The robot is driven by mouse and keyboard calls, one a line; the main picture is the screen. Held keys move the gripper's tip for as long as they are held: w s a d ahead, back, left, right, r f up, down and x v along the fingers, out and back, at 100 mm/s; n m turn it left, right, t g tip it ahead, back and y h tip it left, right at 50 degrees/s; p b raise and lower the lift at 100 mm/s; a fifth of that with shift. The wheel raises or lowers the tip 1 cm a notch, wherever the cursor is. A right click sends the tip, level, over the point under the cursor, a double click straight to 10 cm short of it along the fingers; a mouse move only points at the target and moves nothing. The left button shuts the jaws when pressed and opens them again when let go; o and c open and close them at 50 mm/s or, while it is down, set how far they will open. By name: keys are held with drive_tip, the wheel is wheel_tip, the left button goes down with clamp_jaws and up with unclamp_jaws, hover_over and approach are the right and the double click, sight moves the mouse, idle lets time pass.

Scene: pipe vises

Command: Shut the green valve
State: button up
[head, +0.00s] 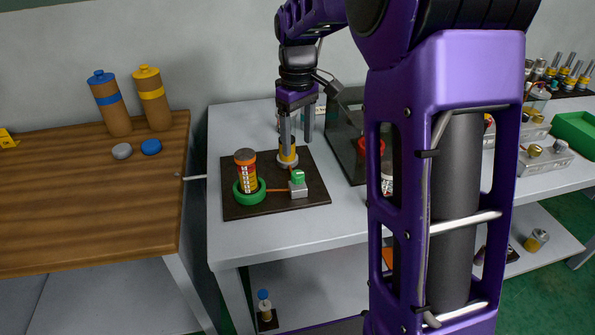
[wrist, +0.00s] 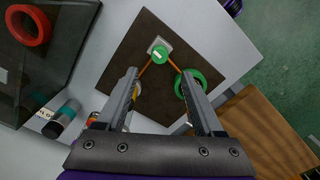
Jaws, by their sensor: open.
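A small grey block with a green top (head: 298,178) sits on a dark square board; it also shows in the wrist view (wrist: 159,53), with orange lines running from it. A green ring (head: 240,193) surrounds the foot of an orange labelled cylinder (head: 246,166) on the same board; the ring shows in the wrist view (wrist: 184,92). I cannot tell which green part is the valve. My gripper (head: 288,145) points down beside a yellow cylinder with a pale base (head: 288,160). In the wrist view my gripper (wrist: 160,74) is open, with nothing visible held between its fingers.
The dark board (head: 240,211) lies on a pale table (head: 228,237). A wooden table (head: 90,215) on the left holds bottles and caps. My arm hides part of the right side.

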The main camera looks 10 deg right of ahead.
sight(298, 173)
wheel_tip(298, 173, down, 9)
drive_tip(key=shift+r+b, duration=0.2)
drive_tip(key=shift+b, duration=0.45)
clamp_jaws()
